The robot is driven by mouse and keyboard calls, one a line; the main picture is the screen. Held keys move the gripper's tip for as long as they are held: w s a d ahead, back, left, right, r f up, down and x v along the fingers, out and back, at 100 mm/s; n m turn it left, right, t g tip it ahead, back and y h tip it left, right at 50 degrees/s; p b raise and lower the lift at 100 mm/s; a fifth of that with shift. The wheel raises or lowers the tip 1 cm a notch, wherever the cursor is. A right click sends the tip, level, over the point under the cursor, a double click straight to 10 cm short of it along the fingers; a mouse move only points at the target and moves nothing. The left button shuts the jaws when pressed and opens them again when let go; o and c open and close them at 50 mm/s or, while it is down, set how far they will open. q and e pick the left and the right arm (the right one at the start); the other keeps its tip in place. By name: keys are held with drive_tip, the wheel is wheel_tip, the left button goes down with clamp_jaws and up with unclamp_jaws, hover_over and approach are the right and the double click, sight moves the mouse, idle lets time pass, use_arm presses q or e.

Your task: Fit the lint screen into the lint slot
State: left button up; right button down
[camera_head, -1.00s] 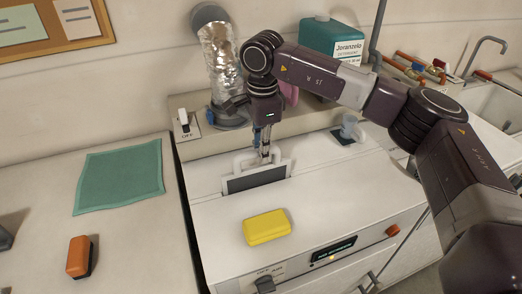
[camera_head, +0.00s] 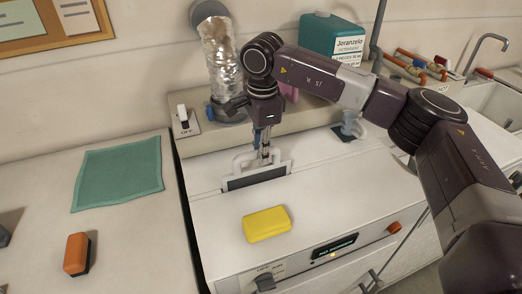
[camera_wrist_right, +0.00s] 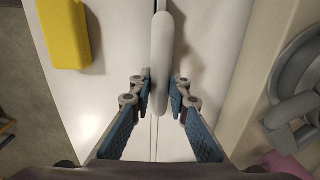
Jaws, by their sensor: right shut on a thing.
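The lint screen (camera_head: 240,162) has a white frame and handle. It stands at the lint slot (camera_head: 257,181) in the white machine top, with its lower part hidden in the slot. A narrow dark strip shows below the handle. My right gripper (camera_head: 265,157) points down from above and is shut on the handle. In the right wrist view the pale handle bar (camera_wrist_right: 161,65) runs between the blue-padded fingers of the right gripper (camera_wrist_right: 160,92). How deep the screen sits is hard to tell. My left gripper is out of view.
A yellow block (camera_head: 267,224) lies on the machine top in front of the slot. A foil duct (camera_head: 218,57) and an OFF switch (camera_head: 185,121) stand behind. A teal cloth (camera_head: 118,172) and an orange-black block (camera_head: 77,254) lie on the left counter. A teal detergent jug (camera_head: 332,38) stands at the back.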

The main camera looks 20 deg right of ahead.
drive_tip(key=shift+f+b, duration=1.45)
drive_tip(key=shift+f, duration=0.7)
drive_tip(key=c, duration=1.8)
unclamp_jaws()
drive_tip(key=shift+o, duration=0.2)
drive_tip(key=shift+s+r+p, duration=0.2)
drive_tip(key=shift+r+p, duration=2.1)
drive_tip(key=shift+r, duration=1.75)
